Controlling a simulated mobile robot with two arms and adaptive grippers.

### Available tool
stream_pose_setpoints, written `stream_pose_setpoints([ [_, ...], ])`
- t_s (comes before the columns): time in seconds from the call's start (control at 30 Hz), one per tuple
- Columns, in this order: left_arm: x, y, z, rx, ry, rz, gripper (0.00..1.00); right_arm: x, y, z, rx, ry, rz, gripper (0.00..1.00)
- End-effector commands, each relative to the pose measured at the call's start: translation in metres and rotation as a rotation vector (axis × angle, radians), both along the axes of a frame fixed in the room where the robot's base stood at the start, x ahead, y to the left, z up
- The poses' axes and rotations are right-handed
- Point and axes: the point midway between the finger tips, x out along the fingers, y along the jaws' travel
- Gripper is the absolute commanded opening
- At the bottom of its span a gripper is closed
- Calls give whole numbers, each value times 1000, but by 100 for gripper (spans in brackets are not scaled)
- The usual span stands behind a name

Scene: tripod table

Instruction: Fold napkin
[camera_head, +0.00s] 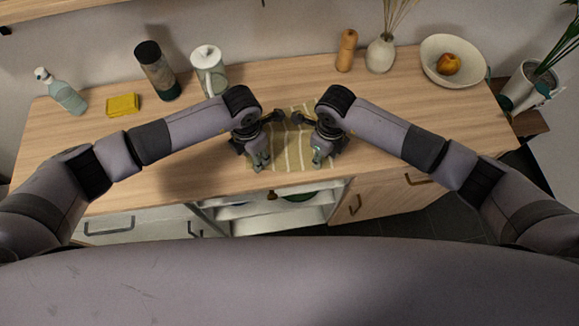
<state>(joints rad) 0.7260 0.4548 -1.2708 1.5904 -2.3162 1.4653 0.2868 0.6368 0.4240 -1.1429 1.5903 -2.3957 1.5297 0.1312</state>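The napkin (290,141) is a beige-green cloth with pale stripes. It lies on the wooden counter top near its front edge, between my two grippers. My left gripper (262,164) is over the napkin's left side, pointing down. My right gripper (317,160) is over its right side, also pointing down. Both grippers and their wrists hide the napkin's side edges. The fingers are small and dark here, so I cannot tell whether either one is open or shut, or whether they touch the cloth.
On the counter (400,97) stand a spray bottle (64,95), a yellow sponge (123,104), a dark cylinder (157,72), a white jar (208,70), a wooden mill (346,50), a vase (380,55) and a bowl (440,76) with fruit (449,64). A potted plant (524,88) is at right.

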Motion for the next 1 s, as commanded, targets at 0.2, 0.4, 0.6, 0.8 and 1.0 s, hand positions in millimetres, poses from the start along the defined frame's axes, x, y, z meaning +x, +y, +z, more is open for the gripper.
stream_pose_setpoints([
  [0.2, -1, 0, -1, 1, 1, 0, 28, -1, -1, -1, -2, 2, 0, 28],
  [0.4, -1, 1, -1, 1, 1, 0, 22, -1, -1, -2, -3, 3, 0, 22],
  [0.6, -1, 1, -2, 2, 2, 0, 15, -1, -1, -2, -4, 3, -1, 15],
  [0.8, -1, 1, -3, 2, 2, 0, 8, -1, -1, -3, -5, 4, -1, 8],
  [1.0, -1, 1, -4, 3, 3, 0, 2, -1, -2, -4, -5, 4, -1, 2],
])
